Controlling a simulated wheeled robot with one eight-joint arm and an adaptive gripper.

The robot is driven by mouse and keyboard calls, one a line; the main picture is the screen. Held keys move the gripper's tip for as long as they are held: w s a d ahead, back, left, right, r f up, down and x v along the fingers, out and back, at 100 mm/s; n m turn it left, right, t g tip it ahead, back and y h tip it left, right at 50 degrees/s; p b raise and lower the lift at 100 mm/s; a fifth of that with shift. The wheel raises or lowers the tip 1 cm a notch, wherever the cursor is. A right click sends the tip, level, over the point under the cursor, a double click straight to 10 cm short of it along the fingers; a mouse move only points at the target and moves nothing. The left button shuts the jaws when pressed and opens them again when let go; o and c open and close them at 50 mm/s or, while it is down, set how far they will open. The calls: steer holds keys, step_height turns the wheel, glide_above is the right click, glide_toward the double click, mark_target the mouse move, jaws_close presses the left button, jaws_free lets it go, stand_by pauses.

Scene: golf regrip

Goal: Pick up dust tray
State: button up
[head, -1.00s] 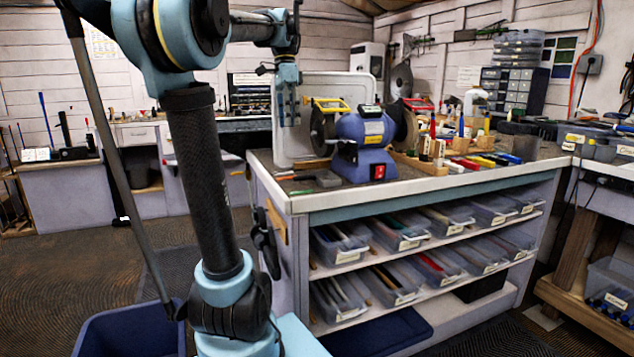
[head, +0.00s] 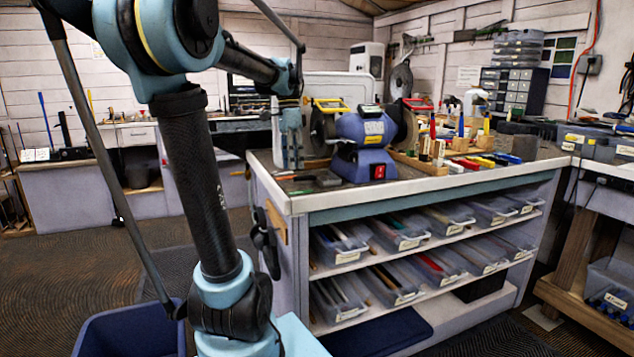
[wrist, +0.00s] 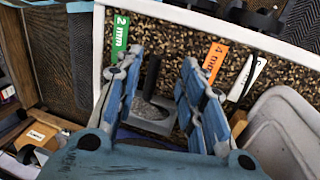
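In the head view my gripper (head: 290,164) points down over the bench's left end. The wrist view does not settle its height above the tray. The gripper's body hides the tray's lower side.
A blue bench grinder (head: 364,145) stands just right of my gripper. A pale grey rounded panel (wrist: 288,130) is close to the right finger. Green (wrist: 121,36) and orange (wrist: 215,60) labels lie near the white bench edge (wrist: 190,19). Small tools fill the bench further right.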

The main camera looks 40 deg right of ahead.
mark_target(313, 178)
steer(key=shift+s+a+f, duration=0.1)
steer(key=shift+s+f, duration=0.1)
steer(key=shift+f, duration=0.5)
steer(key=shift+s+d+f, duration=0.1)
steer(key=shift+s+f, duration=0.15)
steer(key=shift+f, duration=0.5)
steer(key=shift+s+a+f, duration=0.1)
steer(key=shift+s+f, duration=0.1)
steer(key=shift+f, duration=0.5)
jaws_close()
